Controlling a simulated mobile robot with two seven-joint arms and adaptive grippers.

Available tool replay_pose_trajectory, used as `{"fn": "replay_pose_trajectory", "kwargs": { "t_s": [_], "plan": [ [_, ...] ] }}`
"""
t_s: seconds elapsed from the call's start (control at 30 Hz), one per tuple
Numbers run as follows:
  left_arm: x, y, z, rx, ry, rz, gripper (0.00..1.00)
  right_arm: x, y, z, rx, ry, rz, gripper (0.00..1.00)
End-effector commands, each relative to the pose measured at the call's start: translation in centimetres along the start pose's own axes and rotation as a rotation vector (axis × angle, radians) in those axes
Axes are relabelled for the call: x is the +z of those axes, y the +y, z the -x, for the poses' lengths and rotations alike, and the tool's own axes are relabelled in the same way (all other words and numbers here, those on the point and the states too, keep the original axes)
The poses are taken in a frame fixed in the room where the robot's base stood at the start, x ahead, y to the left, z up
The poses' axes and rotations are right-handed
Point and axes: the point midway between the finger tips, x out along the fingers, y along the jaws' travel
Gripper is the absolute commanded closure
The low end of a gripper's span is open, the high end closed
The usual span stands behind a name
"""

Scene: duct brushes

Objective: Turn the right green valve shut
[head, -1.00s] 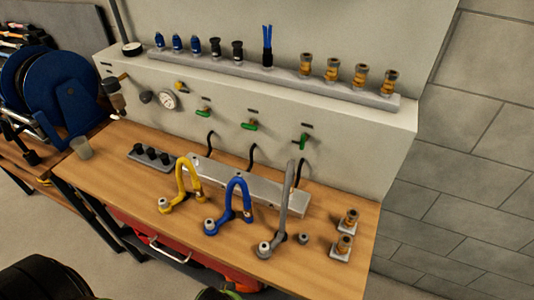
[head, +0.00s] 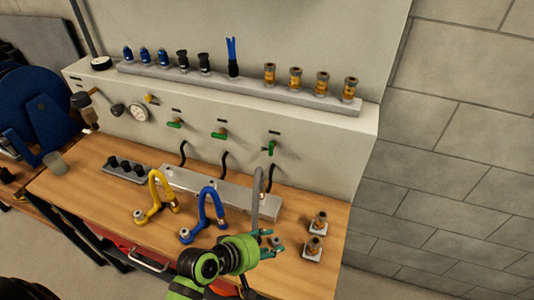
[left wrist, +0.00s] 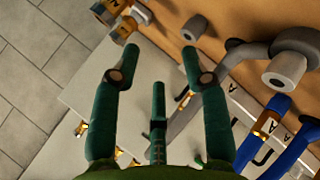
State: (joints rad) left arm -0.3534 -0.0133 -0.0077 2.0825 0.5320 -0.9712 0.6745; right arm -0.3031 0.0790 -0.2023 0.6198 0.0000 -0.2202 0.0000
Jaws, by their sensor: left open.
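The right green valve (head: 271,148) is on the pale panel above the bench, its handle roughly upright. The middle green valve (head: 220,134) and left green valve (head: 175,123) have handles lying roughly level. My left gripper (head: 267,245) is over the front of the bench, below and apart from the right valve, in front of the grey hose (head: 258,190). In the left wrist view its teal fingers (left wrist: 157,75) are spread with nothing between them. I cannot make out the valve in that view. My right gripper is not in view.
A blue hose (head: 211,205) and a yellow hose (head: 160,188) arch up from the bench. Brass fittings (head: 314,246) stand at its right end. A grey shelf (head: 215,80) with several fittings runs above the valves. A black hose (head: 269,178) hangs below the right valve.

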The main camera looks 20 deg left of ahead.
Motion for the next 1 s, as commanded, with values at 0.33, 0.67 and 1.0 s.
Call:
{"fn": "replay_pose_trajectory", "kwargs": {
  "t_s": [0.33,0.67,1.0],
  "plan": [
    [-12.7,9.8,-2.1,0.711,0.046,1.345,0.55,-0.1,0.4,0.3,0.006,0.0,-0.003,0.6],
    [-18.0,10.0,-2.6,0.963,-0.007,1.832,0.55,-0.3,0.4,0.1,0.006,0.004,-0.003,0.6],
    [-20.9,11.9,-6.0,0.959,-0.007,1.826,0.55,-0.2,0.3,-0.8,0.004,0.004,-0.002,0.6]
  ]
}}
